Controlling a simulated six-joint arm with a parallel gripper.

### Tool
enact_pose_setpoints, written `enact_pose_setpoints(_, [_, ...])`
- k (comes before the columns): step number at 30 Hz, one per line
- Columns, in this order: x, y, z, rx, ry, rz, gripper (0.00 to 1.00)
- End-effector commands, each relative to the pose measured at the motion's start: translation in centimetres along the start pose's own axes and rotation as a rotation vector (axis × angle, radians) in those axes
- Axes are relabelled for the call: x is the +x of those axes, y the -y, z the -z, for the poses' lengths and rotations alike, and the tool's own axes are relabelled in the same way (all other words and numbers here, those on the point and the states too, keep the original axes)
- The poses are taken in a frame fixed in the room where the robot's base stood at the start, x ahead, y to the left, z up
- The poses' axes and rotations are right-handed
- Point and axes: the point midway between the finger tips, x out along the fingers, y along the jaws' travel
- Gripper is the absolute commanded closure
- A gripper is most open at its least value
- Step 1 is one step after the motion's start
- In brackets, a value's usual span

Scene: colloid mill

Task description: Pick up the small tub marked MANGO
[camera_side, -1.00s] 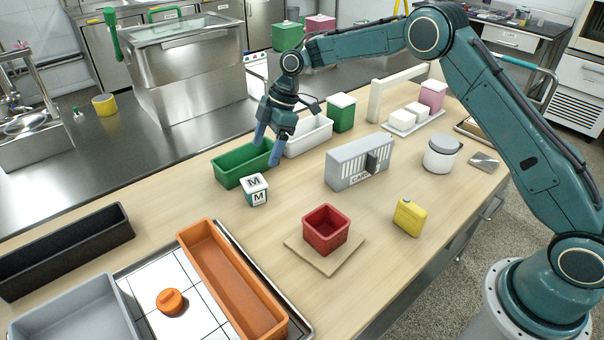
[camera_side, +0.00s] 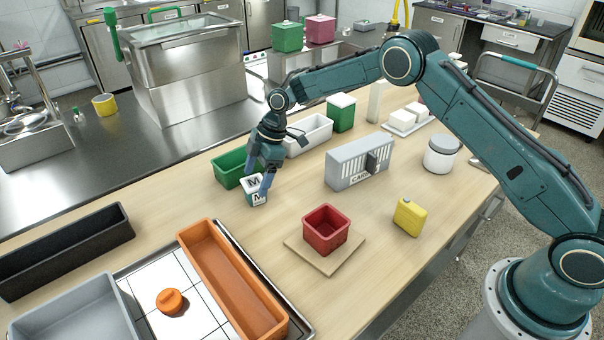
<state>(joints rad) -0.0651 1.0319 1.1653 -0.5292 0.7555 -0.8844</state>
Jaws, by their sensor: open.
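One finger covers the tub's right side. I cannot tell whether the fingers touch it.
The green tray (camera_side: 226,170) is close behind the tub, and a white tray (camera_side: 322,130) is behind to the right. A grey slotted box (camera_side: 345,170), a red bin (camera_side: 326,238) and an orange tray (camera_side: 218,262) stand around. The table between tub and red bin is clear.

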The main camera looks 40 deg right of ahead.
Motion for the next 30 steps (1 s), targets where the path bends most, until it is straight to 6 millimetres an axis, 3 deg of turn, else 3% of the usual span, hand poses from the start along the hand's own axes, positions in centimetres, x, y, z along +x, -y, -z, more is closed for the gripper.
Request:
enact_pose_setpoints(7, [0.9,0.0,-0.1,0.0,0.0,0.001,0.22])
enact_pose_setpoints(18, [4.8,0.0,-0.2,0.0,0.001,0.001,0.22])
enact_pose_setpoints(30, [5.2,0.0,-0.2,0.0,0.001,0.0,0.22])
